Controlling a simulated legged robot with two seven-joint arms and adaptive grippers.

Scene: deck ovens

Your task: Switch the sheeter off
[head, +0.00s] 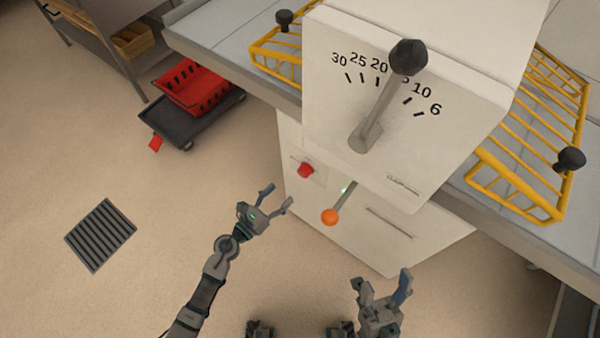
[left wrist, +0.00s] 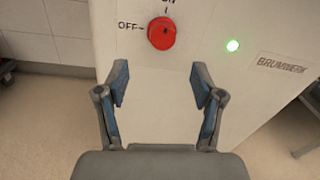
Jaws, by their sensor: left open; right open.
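The sheeter (head: 400,130) is a white machine with a dial and a long black-knobbed lever. Its red rotary switch (head: 305,170) is on the lower front panel; in the left wrist view the red switch (left wrist: 162,33) has OFF marked at its left and ON, partly cut off, above. I cannot clearly tell where it points. My right gripper (head: 384,284) is open and empty, lower right.
An orange-knobbed lever (head: 331,217) sticks out to the right of the switch. Yellow wire guards (head: 490,185) flank the sheeter over its tables. A red crate (head: 190,90) stands on a dark dolly (head: 180,128) at the left. The floor around the drain grate (head: 100,235) is clear.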

